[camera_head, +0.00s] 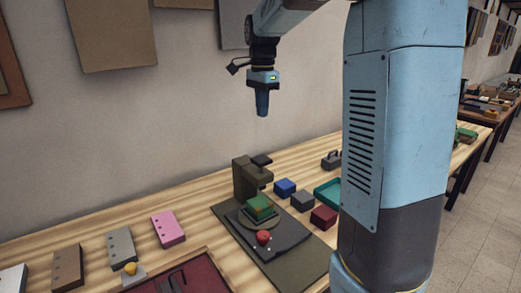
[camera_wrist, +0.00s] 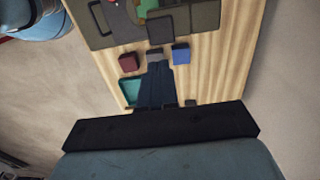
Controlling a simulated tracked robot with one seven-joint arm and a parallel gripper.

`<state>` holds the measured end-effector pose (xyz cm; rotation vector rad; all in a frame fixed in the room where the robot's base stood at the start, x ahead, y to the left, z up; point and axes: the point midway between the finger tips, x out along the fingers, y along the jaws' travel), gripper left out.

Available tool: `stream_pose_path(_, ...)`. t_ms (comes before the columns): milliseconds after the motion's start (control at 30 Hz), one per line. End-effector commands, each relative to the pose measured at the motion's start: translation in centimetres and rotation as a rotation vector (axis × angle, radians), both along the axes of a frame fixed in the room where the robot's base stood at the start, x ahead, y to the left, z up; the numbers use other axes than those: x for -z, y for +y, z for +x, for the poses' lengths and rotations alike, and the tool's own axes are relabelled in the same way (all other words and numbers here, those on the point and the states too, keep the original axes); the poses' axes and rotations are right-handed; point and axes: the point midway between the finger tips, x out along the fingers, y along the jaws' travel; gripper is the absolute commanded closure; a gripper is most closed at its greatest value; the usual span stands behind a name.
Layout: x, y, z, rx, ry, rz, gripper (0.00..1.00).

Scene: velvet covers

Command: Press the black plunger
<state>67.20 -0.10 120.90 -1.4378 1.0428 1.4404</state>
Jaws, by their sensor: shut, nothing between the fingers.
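The black plunger (camera_head: 262,160) tops the olive press (camera_head: 243,178) on the wooden table; in the wrist view it looks like a dark square (camera_wrist: 160,29). A green block (camera_head: 260,207) sits on the press base below it. My gripper (camera_head: 262,114) is shut and empty, pointing down, high above the press and clear of the plunger. In the wrist view its closed fingers (camera_wrist: 155,70) reach up the picture, below the plunger, over the grey block area.
A blue block (camera_head: 285,187), a grey block (camera_head: 302,201), a dark red block (camera_head: 323,217) and a teal tray (camera_head: 327,193) stand right of the press. A red knob (camera_head: 264,237) is on its front. Several coloured covers, including a pink one (camera_head: 167,229), lie left.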

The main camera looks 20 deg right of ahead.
Motion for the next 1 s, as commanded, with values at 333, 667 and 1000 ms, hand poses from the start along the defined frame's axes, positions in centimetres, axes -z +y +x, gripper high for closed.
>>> stream_pose_path(333,1.2,-0.3,0.0,0.003,0.001,0.000,1.00)
stream_pose_path(667,6.7,-0.4,0.0,0.004,0.002,-0.001,1.00)
stream_pose_path(1000,12.1,-0.4,0.0,0.004,0.001,0.000,1.00)
